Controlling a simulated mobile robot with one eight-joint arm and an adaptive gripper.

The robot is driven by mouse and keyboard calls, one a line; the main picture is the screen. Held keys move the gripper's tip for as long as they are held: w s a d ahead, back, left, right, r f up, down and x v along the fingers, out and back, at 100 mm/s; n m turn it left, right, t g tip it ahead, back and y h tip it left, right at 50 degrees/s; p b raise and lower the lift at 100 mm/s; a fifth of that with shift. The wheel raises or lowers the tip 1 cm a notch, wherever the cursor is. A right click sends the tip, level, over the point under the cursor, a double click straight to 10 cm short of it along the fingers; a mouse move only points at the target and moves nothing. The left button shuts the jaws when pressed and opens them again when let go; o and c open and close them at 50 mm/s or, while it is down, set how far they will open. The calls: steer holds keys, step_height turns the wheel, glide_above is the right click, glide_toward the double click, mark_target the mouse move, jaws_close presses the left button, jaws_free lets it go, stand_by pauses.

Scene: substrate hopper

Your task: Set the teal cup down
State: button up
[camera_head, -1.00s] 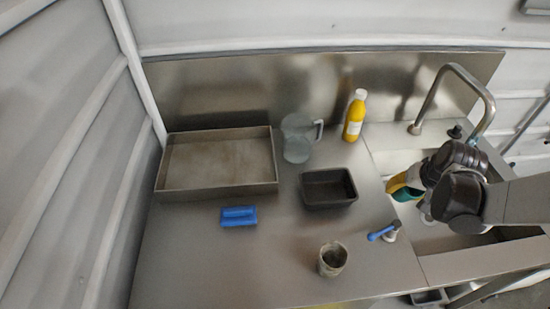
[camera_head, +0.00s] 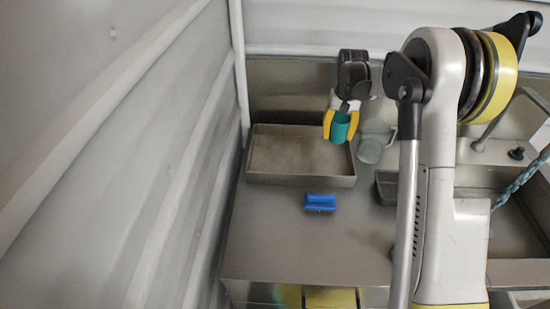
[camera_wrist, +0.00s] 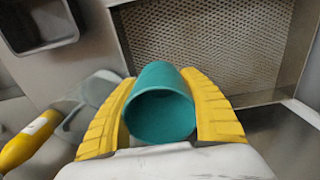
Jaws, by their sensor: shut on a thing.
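The teal cup (camera_head: 341,127) is held between the yellow fingers of my gripper (camera_head: 340,124), near the right back part of the shallow metal tray (camera_head: 300,181). In the wrist view the teal cup (camera_wrist: 160,110) shows its open mouth towards the camera, with a yellow finger of my gripper (camera_wrist: 160,112) pressed on each side. The metal tray (camera_wrist: 205,4) lies beyond the cup there, with a perforated floor. The gap between the cup and any surface below cannot be judged.
A clear jug (camera_head: 372,148) stands right of the tray, close to my gripper. A blue block (camera_head: 320,202) lies in front of the tray. A dark bin (camera_head: 386,188) is partly hidden by my arm. A yellow bottle (camera_wrist: 28,143) shows in the wrist view. The front left counter is clear.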

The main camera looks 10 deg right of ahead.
steer(key=b, duration=0.3)
glide_above(300, 158)
step_height(300, 158, down, 7)
steer(key=shift+r, duration=0.1)
steer(key=shift+s+a+f+b, duration=0.1)
steer(key=shift+f+b, duration=0.5)
steer(key=shift+f, duration=1.4)
steer(key=shift+f, duration=0.2)
steer(key=o, duration=1.2)
steer(key=shift+c, duration=0.2)
steer(key=shift+r, duration=0.15)
